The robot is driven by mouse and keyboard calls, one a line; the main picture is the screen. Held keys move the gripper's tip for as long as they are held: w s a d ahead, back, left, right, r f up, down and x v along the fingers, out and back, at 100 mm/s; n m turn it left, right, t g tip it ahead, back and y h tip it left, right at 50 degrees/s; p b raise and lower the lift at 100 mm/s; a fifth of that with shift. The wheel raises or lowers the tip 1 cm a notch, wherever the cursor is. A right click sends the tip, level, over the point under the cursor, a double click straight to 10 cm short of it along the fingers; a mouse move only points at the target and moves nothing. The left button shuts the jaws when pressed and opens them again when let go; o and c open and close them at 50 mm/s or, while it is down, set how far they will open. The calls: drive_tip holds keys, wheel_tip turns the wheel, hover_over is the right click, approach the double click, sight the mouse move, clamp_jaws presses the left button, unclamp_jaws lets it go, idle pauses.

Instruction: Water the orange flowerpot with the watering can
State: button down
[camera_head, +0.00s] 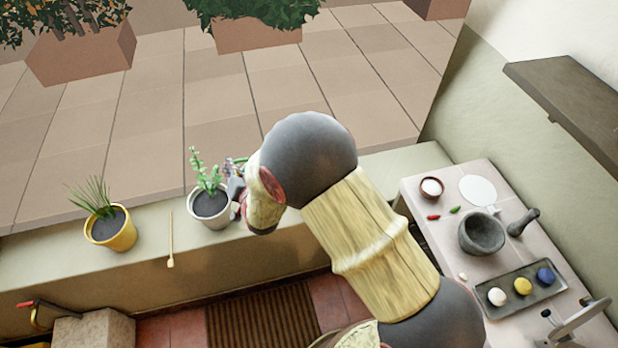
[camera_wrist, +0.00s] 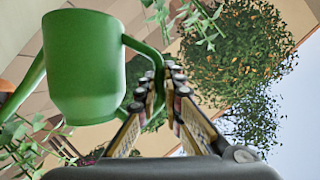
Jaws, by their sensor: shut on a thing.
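The green watering can (camera_wrist: 85,70) fills the left of the wrist view, with its handle at right and its spout reaching to the left edge. My gripper (camera_wrist: 163,85) is shut on the handle. In the head view my gripper (camera_head: 236,188) is mostly hidden by my arm, beside the white pot; the can is hidden there. A yellow-orange flowerpot (camera_head: 122,239) with a spiky plant stands on the ledge at left. No clearly orange pot shows; one may be behind my arm. An orange bit (camera_wrist: 6,97) shows at the wrist view's left edge, by the spout; I cannot tell what it is.
A white pot (camera_head: 208,219) with a leafy plant stands on the ledge (camera_head: 60,255), near my gripper. A thin yellow stick (camera_head: 170,240) lies between the pots. A tiled counter (camera_head: 440,185) at right holds a mortar (camera_head: 481,236) and a tray (camera_head: 522,310). A dark shelf (camera_head: 570,100) juts from the wall.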

drive_tip(key=s+a+n+h+p, duration=0.2)
drive_tip(key=a+n+h+p, duration=0.2)
drive_tip(key=a+p, duration=0.4)
drive_tip(key=shift+a+r+n, duration=0.25)
drive_tip(key=shift+r+n, duration=0.1)
drive_tip(key=shift+n, duration=0.25)
drive_tip(key=shift+s, duration=0.1)
idle(0.6)
